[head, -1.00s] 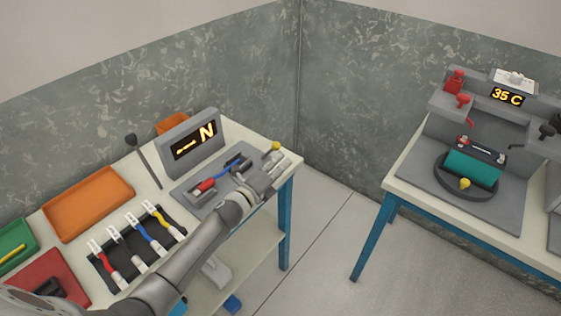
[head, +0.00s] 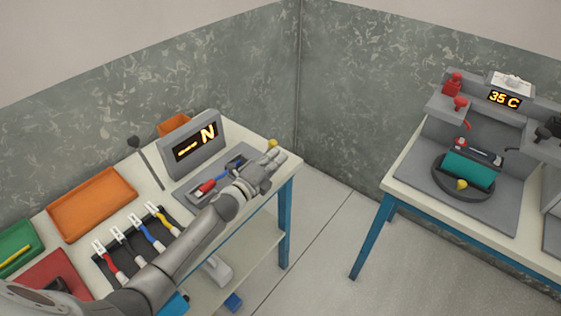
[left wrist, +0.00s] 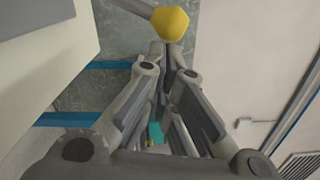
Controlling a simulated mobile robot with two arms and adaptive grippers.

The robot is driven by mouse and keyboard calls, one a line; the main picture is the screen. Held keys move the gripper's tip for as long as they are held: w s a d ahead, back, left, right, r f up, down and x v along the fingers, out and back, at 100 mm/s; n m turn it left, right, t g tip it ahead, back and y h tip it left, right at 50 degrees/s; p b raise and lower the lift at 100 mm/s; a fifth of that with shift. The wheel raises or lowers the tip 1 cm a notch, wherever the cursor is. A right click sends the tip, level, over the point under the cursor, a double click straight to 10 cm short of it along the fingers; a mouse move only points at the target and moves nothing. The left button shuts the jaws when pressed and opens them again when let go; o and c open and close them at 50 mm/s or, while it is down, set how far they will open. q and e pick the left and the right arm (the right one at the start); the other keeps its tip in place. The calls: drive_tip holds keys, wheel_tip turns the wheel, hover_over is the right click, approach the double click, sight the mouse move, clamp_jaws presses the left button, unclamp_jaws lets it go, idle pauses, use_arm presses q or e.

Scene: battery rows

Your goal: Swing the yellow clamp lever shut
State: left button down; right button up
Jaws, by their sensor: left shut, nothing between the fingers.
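The yellow clamp lever shows its round knob (head: 273,143) at the far right end of the left table. In the left wrist view the yellow faceted knob (left wrist: 170,22) sits on a grey bar that runs off to the upper left. My left gripper (head: 275,162) is shut and empty, just on the near side of the knob. In the left wrist view its fingertips (left wrist: 174,58) are together, just below the knob; I cannot tell whether they touch it. The arm and hand hide part of the grey fixture (head: 183,192), which holds a red and blue cable (head: 207,186). My right gripper is out of view.
A grey display panel (head: 176,140) stands behind the fixture. A black rack (head: 103,266) of colored cables and an orange tray (head: 60,223) lie to the left. Across a floor gap, the right table holds a turntable with a teal part (head: 470,169) and another yellow knob (head: 461,184).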

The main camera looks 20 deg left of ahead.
use_arm(q)
drive_tip(key=w+a+r+n+p, duration=0.1)
drive_tip(key=w+a+n, duration=0.1)
drive_tip(key=a+n, duration=0.3)
drive_tip(key=w+a+r+n+p, duration=0.1)
drive_tip(key=w+a+r+n, duration=0.1)
drive_tip(key=a+n, duration=0.3)
drive_tip(key=shift+a+n+g, duration=0.3)
drive_tip(key=shift+a, duration=0.05)
drive_tip(key=shift+a+r, duration=0.1)
idle(0.5)
